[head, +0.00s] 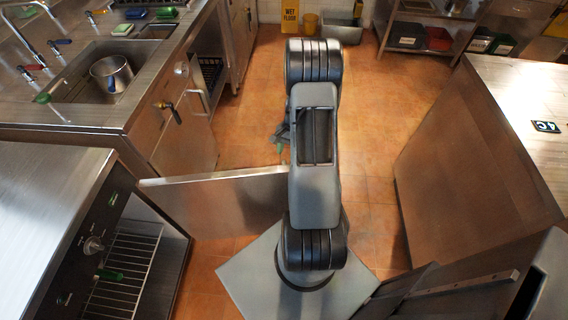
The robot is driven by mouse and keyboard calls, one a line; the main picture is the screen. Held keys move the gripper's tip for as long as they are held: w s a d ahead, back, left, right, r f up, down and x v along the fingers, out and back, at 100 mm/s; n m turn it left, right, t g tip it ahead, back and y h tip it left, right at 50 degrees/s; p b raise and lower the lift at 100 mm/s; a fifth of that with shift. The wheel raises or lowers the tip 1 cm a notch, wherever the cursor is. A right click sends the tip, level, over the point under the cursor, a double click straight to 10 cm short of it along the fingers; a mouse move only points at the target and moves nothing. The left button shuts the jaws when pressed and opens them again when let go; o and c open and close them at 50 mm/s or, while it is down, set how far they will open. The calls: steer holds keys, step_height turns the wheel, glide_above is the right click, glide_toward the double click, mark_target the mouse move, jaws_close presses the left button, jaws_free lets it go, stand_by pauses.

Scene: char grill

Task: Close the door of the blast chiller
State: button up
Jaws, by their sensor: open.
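The blast chiller (92,243) appears to be the steel unit at the lower left, with a dark control panel, a knob and a wire rack (125,275) showing inside. Its door (220,203) stands wide open, sticking out to the right across the floor from the unit's far side. The door's free end reaches my arm in the picture, and the arm hides part of that end. My gripper (281,138) is open and shows partly behind my arm, beyond the door's top edge. I cannot tell whether it touches the door.
A sink counter with a steel pot (111,74) stands at the upper left. A steel-topped counter (470,150) is on the right. A yellow wet-floor sign (290,17) and a grey bin (343,32) stand at the back. The tiled floor between the counters is clear.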

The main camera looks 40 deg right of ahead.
steer(key=shift+x, duration=3)
jaws_close()
